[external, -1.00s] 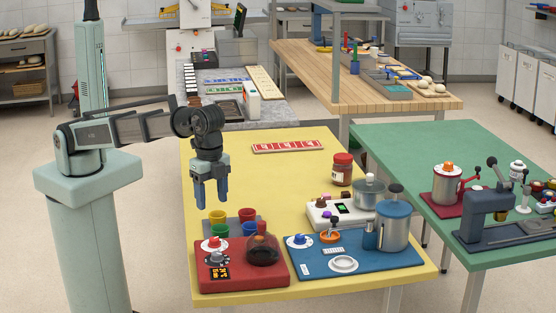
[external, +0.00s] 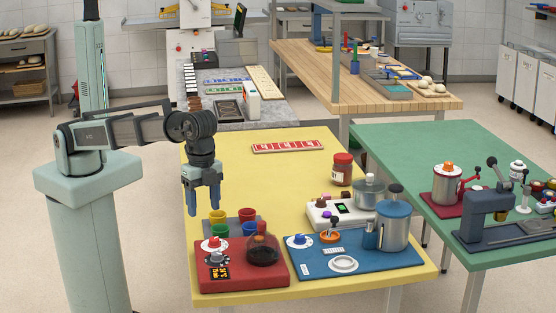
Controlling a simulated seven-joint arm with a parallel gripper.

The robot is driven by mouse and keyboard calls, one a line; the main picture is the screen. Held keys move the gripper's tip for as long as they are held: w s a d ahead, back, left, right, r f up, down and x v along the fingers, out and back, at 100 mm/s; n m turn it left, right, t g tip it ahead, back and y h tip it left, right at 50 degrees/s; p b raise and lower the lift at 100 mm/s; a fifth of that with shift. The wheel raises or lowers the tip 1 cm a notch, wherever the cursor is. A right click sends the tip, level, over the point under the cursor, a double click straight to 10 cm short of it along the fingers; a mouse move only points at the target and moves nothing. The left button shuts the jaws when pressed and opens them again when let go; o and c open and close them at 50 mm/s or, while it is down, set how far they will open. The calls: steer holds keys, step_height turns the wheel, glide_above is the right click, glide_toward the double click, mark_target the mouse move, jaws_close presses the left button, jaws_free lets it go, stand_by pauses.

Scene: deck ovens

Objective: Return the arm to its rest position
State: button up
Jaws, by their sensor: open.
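My gripper (external: 204,200) hangs from my arm, fingers pointing down, over the left edge of the yellow table (external: 260,160). Its two blue fingers are apart with nothing between them.
A red board (external: 225,286) with a dial and a dark glass pot (external: 263,250) lies near the front. A blue board (external: 330,265) holds a blue canister (external: 394,226). A white scale (external: 325,214), a red-lidded jar (external: 342,170) and a red card strip (external: 288,146) are on the table. The table's middle is clear.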

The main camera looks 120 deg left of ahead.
steer(key=s+d+f+m+h, duration=0.1)
steer(key=s+d+f+m, duration=0.15)
steer(key=d+f, duration=1.2)
steer(key=s+a+f+g, duration=0.1)
steer(key=s+f, duration=0.2)
steer(key=f, duration=0.4)
steer(key=s+a+f, duration=0.2)
steer(key=f, duration=0.4)
steer(key=s+a+f+n+g+y, duration=0.1)
steer(key=s+a+f+n, duration=0.1)
steer(key=s+a+f, duration=0.65)
steer(key=s+a+f+n+g, duration=0.15)
steer(key=s+a+f, duration=0.35)
steer(key=s+f, duration=0.65)
steer(key=s+a+f+g, duration=0.1)
steer(key=s+a+f, duration=0.2)
steer(key=s, duration=0.5)
steer(key=s+a+f+n+g, duration=0.1)
steer(key=s+a+f, duration=0.2)
steer(key=s, duration=0.5)
steer(key=s+a+f+n+g, duration=0.1)
steer(key=s+a+f, duration=0.2)
steer(key=s+a, duration=0.2)
steer(key=s, duration=0.3)
steer(key=shift+s+f, duration=0.3)
steer(key=shift+s, duration=0.05)
steer(key=shift+w+g, duration=0.1)
steer(key=shift+g, duration=0.15)
